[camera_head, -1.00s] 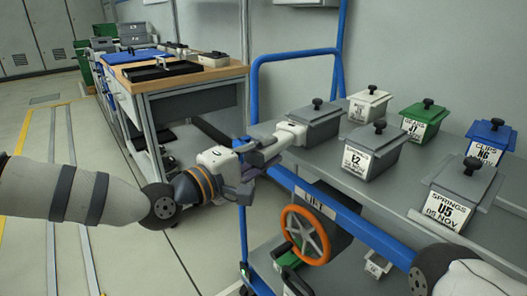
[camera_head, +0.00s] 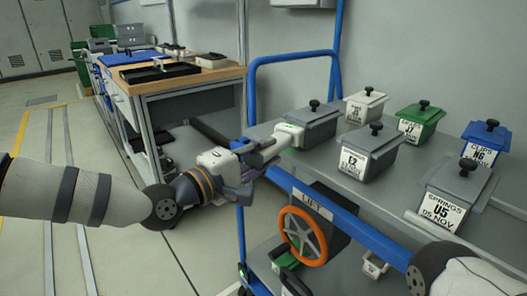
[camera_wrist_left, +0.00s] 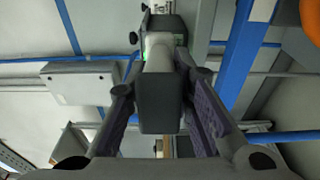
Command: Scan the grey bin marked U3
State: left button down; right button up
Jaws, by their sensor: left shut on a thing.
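My left gripper (camera_head: 243,165) is shut on a pale handheld scanner (camera_head: 272,147), which shows a green light on top. In the left wrist view the scanner's dark handle (camera_wrist_left: 158,105) sits between the fingers. The scanner's head is right in front of a grey lidded bin (camera_head: 315,126) at the shelf's back left. The scanner hides that bin's front, so I cannot read its mark; I cannot tell whether they touch. No U3 label is readable. Other grey bins read E2 (camera_head: 372,152) and U5 (camera_head: 456,192). My right gripper is out of view.
The bins stand on a grey shelf of a blue-framed trolley (camera_head: 340,220). A white bin (camera_head: 365,105), a green bin (camera_head: 420,120) and a blue bin (camera_head: 486,143) stand farther back. An orange handwheel (camera_head: 303,236) is below. A workbench (camera_head: 190,78) stands behind left.

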aim_at(254, 156)
pick_arm(q)
jog(key=shift+d+r+p, duration=0.1)
jog(key=shift+p, duration=0.25)
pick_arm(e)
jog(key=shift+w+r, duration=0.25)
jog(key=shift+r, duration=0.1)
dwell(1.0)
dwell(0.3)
pick_arm(q)
jog(key=shift+s+a+r+p, duration=0.15)
jog(key=shift+s+a+p, duration=0.05)
jog(key=shift+p, duration=0.15)
jog(key=p+v, duration=0.1)
jog(key=v, duration=0.1)
jog(key=p+v, duration=0.3)
jog(key=v, duration=0.1)
jog(key=shift+s+d+r, duration=0.1)
jog(key=shift+s+r, duration=0.2)
jog(key=shift+s, duration=0.1)
jog(key=shift+s+p, duration=0.25)
jog(key=shift+p, duration=0.05)
jog(key=shift+s+a+f, duration=0.1)
jog(key=shift+a+f, duration=0.2)
jog(key=shift+f, duration=0.1)
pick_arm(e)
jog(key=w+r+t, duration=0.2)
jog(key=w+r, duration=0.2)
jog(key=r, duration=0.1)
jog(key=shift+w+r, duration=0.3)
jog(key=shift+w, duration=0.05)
